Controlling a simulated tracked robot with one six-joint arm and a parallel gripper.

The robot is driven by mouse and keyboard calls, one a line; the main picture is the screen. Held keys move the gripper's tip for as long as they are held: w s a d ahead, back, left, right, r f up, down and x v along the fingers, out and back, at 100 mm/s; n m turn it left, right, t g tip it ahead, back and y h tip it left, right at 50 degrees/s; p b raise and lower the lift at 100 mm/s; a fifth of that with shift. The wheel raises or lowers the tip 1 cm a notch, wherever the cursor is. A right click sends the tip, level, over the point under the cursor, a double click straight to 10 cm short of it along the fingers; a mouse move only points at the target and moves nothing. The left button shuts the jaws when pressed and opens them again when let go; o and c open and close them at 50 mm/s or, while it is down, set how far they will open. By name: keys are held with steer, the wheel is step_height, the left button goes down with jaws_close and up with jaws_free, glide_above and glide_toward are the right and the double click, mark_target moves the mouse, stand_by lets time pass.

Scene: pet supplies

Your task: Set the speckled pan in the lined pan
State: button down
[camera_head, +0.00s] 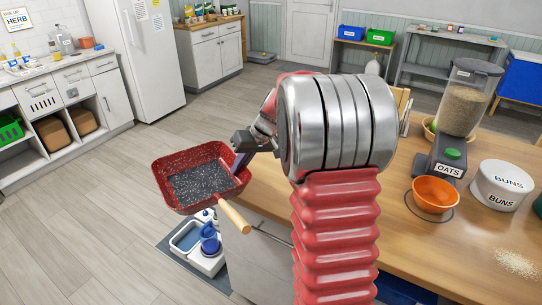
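A square red pan (171,198) with pale speckles, a dark grey speckled inside floor and a wooden handle (234,217) is at the left of the counter. It looks tilted and appears held up beyond the counter's left edge. My gripper (241,161) is at the pan's right wall, with a finger reaching down inside; it appears shut on that wall. My arm hides part of the gripper and the counter behind it. I cannot make out a separate lined pan.
The wooden counter (385,235) holds an orange bowl (434,193), an oats dispenser (449,160) and a white buns tin (502,185). Pale crumbs (516,263) lie at the right. Below the red pan, a white tray (186,237) with blue items is on a mat. Floor on the left is clear.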

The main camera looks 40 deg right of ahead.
mark_target(181, 201)
steer(key=a, duration=0.6)
steer(key=a+f+n, duration=0.1)
steer(key=a, duration=0.6)
steer(key=s+a+f+n, duration=0.1)
steer(key=a, duration=0.5)
steer(key=shift+a+f+g+y, duration=0.15)
steer(key=shift+g+y, duration=0.15)
steer(key=shift+g, duration=0.1)
